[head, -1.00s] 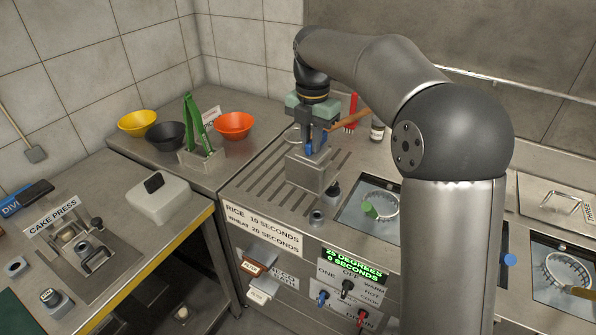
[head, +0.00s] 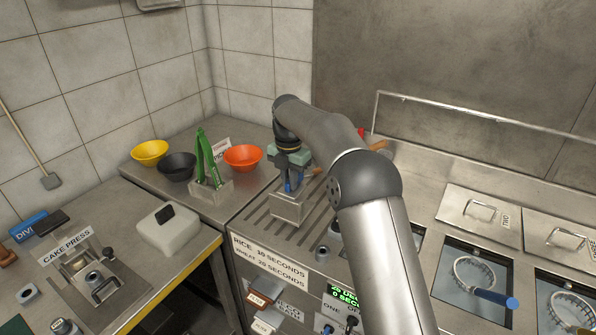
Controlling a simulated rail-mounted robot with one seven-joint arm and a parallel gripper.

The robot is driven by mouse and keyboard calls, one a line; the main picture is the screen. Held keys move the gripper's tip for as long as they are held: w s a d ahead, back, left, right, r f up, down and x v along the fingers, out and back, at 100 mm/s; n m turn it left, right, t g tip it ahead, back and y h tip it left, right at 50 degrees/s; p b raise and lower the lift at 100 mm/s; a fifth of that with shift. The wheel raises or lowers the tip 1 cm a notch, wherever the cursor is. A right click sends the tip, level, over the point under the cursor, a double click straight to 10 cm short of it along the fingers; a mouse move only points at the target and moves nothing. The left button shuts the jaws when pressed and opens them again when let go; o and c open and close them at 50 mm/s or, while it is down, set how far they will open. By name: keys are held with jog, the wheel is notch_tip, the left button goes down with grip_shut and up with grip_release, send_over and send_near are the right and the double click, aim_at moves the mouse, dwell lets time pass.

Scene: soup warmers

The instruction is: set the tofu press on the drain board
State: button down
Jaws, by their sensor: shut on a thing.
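The tofu press appears to be the grey metal box (head: 288,208) below my gripper. My gripper (head: 291,184), with blue fingers, points down and is shut on the top of it. The box looks upright. The drain board (head: 262,228) is the slotted steel surface around and under it. The box is over the middle of the slots, near the front. I cannot tell whether its base touches the board or is slightly above it. My arm hides the board's right side.
Yellow (head: 150,152), black (head: 177,167) and orange (head: 242,157) bowls and green tongs (head: 206,160) in a holder stand behind left. A small metal cylinder (head: 322,253) stands at the board's front right. A white-lidded box (head: 167,229) is on the left counter. Warmer wells with strainers (head: 474,273) lie right.

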aim_at(286, 191)
jog(key=shift+w+a+f, duration=0.55)
jog(key=shift+w+f, duration=0.05)
jog(key=shift+f, duration=0.25)
jog(key=shift+f+p, duration=0.35)
jog(key=shift+f, duration=1.05)
jog(key=c, duration=1.4)
grip_release()
jog(key=shift+s+f, duration=0.1)
jog(key=shift+f, duration=0.1)
notch_tip(286, 191, up, 12)
jog(key=shift+r, duration=0.15)
